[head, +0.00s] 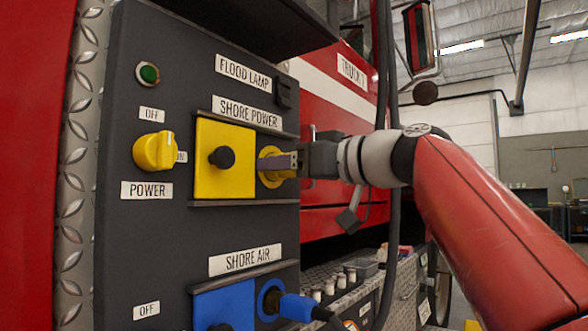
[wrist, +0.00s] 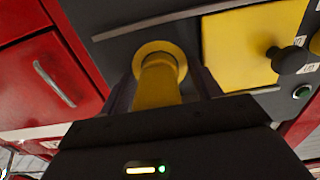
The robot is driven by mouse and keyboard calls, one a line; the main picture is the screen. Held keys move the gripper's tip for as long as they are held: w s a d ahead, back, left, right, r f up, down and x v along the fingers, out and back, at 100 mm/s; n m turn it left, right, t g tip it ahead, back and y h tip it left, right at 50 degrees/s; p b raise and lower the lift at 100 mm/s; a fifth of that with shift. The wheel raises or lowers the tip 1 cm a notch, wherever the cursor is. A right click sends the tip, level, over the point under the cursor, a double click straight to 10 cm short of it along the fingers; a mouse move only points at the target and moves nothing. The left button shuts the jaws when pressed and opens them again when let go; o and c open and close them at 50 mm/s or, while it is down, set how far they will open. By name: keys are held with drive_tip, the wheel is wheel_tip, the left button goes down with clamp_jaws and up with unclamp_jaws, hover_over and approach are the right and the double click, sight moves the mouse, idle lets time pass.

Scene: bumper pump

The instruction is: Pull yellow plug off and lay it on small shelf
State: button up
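The yellow plug (wrist: 157,88) sits in its round yellow-rimmed socket (wrist: 160,52) on the dark panel, right of the yellow square plate in the head view. My gripper (head: 285,162) reaches it from the right. In the wrist view its two dark fingers (wrist: 160,90) lie close along both sides of the plug and appear shut on it. The plug's rear end is hidden by the gripper body. A narrow dark ledge (head: 245,203) runs under the yellow plate and socket. A diamond-plate surface (head: 372,286) lies lower right; I cannot tell which is the small shelf.
A yellow plate (head: 224,143) with a black knob and a yellow power switch (head: 153,151) are left of the socket. A blue plug (head: 296,307) is below. Dark vertical hoses (head: 390,120) hang behind my wrist. Several small items stand on the diamond-plate surface.

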drive_tip(key=c, duration=1.3)
drive_tip(key=shift+b+v, duration=1.45)
drive_tip(key=shift+v, duration=1.55)
drive_tip(key=shift+f, duration=0.1)
